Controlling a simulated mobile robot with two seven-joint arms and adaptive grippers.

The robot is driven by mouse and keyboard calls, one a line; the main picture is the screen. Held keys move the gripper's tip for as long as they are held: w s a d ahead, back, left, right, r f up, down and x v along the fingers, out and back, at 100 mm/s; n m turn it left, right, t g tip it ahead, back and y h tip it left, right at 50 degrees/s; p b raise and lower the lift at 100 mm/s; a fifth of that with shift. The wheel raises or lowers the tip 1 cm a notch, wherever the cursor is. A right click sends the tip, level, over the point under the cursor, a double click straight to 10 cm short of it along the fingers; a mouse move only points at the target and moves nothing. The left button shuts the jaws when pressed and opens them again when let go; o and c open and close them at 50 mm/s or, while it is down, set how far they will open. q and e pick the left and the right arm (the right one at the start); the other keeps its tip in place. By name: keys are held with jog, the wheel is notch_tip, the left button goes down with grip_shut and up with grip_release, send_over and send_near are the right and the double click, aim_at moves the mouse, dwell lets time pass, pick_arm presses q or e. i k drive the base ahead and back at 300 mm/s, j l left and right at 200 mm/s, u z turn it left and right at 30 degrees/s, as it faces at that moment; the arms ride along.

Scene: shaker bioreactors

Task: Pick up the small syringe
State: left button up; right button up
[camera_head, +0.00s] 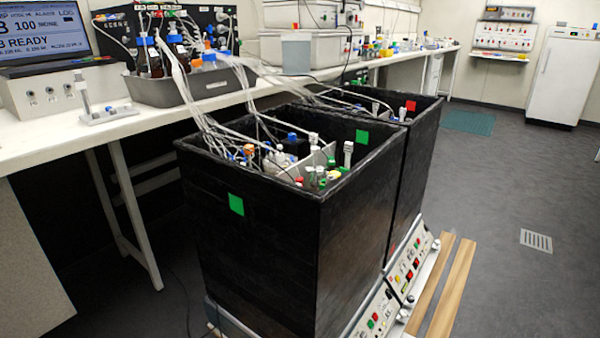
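A small clear, upright syringe-like item (82,92) stands on a white holder (108,115) near the front edge of the white bench. It is too small in the picture to make out its plunger or markings. Neither of my grippers is in view, so nothing shows in their grasp.
Two large black open boxes (255,240) with tubes and bottles inside stand before the bench (150,122). A grey tray (165,92) of bottles sits right of the holder, and a monitor (45,35) behind it. Wooden planks (452,285) lie at right; open floor (500,200) lies beyond.

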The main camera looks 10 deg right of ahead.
aim_at(314, 174)
jog(key=i+j, duration=0.25)
jog(key=i+j+z, duration=0.25)
jog(key=z, duration=0.15)
jog(key=i+j+z, duration=0.2)
jog(key=j+z, duration=0.2)
